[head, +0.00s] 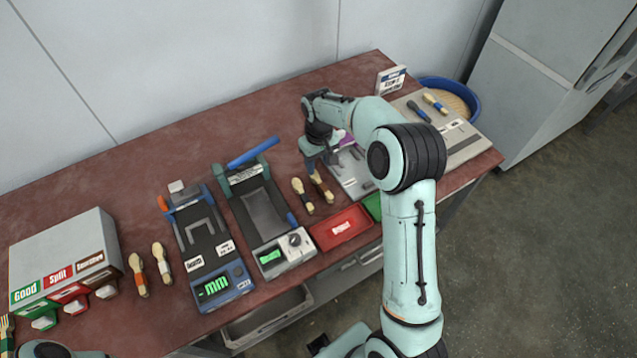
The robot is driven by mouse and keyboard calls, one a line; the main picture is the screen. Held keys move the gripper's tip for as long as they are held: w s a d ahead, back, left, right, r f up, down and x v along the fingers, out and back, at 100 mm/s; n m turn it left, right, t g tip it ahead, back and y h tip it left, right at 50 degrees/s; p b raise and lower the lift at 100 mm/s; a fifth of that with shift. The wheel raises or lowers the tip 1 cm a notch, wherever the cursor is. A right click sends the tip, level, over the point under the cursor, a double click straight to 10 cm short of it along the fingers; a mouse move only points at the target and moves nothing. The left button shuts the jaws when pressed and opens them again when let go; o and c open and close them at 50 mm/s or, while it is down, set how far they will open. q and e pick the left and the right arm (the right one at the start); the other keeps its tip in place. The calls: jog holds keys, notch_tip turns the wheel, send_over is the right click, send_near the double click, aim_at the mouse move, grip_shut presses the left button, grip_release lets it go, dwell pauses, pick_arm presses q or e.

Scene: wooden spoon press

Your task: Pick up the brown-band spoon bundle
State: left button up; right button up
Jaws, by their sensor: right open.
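A spoon bundle with a brown band (325,192) lies on the red-brown table, right of the blue-handled press. A second bundle with a dark band (302,195) lies close to its left. My right gripper (320,158) is open and points down at the upper end of the brown-band bundle, partly hiding it. I cannot tell whether the fingers touch it or are around it. My left gripper is not seen; only part of my left arm shows at the bottom left.
A press with a raised blue handle (263,208) and another device (203,243) stand left. A red tray (341,227) lies just in front of the bundles, with a grey board (450,140) at right. A sorting box (62,252) and two more bundles (138,276) are further left.

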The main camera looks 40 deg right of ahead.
aim_at(320, 181)
notch_tip(320, 181, down, 3)
jog(key=shift+w+r, duration=0.1)
jog(key=f, duration=0.2)
jog(key=s+f, duration=0.1)
jog(key=f, duration=0.1)
jog(key=shift+a, duration=0.2)
jog(key=shift+f, duration=0.55)
grip_shut()
